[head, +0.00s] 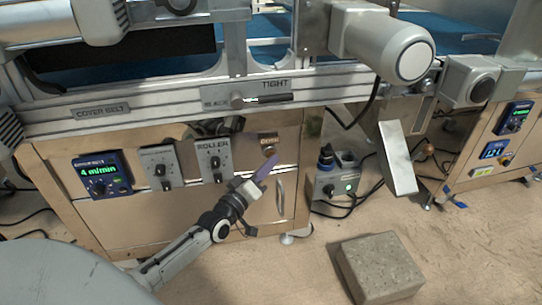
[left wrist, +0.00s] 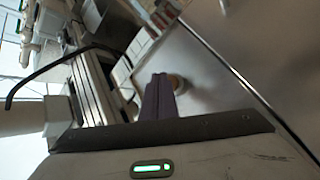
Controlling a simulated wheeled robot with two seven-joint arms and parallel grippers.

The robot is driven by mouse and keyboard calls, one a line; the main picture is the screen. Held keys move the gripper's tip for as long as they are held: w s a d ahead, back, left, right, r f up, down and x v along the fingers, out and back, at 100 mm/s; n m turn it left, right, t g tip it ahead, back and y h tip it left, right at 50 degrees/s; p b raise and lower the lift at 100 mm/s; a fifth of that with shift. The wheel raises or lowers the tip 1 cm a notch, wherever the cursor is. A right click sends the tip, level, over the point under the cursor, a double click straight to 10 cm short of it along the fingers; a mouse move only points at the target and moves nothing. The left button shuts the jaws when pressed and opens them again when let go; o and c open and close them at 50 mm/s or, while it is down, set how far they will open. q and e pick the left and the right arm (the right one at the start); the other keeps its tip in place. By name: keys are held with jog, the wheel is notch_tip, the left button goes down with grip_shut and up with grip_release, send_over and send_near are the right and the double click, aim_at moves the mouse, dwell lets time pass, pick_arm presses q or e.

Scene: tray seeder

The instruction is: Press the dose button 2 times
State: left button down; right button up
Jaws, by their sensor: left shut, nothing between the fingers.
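My right gripper is not in view.
Left of the button are the roller switch box (head: 214,160), another knob box (head: 161,166) and a blue speed display (head: 101,174). A metal handle (head: 281,197) is below right. The conveyor frame (head: 190,104) overhangs above. A stone block (head: 379,267) lies on the floor.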

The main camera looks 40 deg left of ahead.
pick_arm(q)
jog(key=shift+w+a, duration=0.3)
jog(key=shift+a, duration=0.1)
dwell(0.9)
jog(key=shift+s+d, duration=0.1)
jog(key=shift+d, duration=0.05)
jog(key=shift+s+d+p, duration=0.45)
jog(key=shift+d, duration=0.1)
jog(key=s+d+p, duration=0.3)
jog(key=shift+s+d, duration=0.15)
jog(key=shift+d, duration=0.25)
dwell(2.6)
